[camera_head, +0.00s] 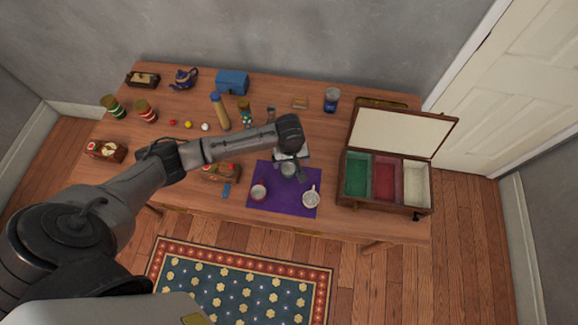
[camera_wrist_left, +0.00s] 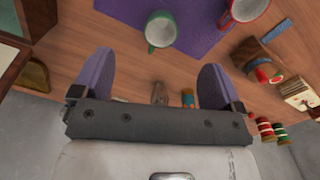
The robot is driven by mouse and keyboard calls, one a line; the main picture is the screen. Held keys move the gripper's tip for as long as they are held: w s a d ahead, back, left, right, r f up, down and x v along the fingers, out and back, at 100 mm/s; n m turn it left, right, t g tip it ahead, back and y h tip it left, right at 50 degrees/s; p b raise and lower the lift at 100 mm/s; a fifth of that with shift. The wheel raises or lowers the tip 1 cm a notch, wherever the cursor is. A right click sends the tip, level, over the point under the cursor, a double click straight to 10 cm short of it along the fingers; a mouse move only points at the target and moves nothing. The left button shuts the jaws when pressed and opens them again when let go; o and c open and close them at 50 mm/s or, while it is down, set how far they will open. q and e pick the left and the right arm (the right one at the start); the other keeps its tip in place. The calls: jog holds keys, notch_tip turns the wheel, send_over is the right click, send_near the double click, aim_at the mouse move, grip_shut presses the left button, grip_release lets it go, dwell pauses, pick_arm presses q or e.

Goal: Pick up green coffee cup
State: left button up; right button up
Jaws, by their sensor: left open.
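The green coffee cup (camera_head: 288,169) stands on the back part of the purple mat (camera_head: 283,204), partly hidden by my left gripper (camera_head: 291,161). In the left wrist view the green cup (camera_wrist_left: 161,31) shows its pale inside and a handle, just beyond the fingertips. My left gripper (camera_wrist_left: 155,80) is open there, with two purple fingers spread and nothing between them. I cannot tell the exact height between fingers and cup. My right gripper is not in view.
A red cup (camera_head: 259,192) and a white cup (camera_head: 311,199) stand on the front of the mat. An open box (camera_head: 384,205) with green, red and white compartments is at the right. A small box (camera_head: 221,173) sits left of the mat. Several bottles and jars stand behind.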

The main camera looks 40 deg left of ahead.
pick_arm(q)
jog(key=w+a+f+n, duration=0.1)
jog(key=w+a, duration=0.1)
jog(key=b, duration=0.2)
send_over(288, 172)
jog(key=shift+n, duration=0.3)
notch_tip(288, 172, down, 7)
jog(key=shift+d+r, duration=0.1)
jog(key=shift+f, duration=0.75)
jog(key=shift+f+b, duration=0.8)
jog(key=shift+f, duration=1.85)
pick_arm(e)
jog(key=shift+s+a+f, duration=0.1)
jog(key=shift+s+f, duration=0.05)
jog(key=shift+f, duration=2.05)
pick_arm(q)
jog(key=c, duration=1)
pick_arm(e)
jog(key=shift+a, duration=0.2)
pick_arm(q)
jog(key=shift+r, duration=0.15)
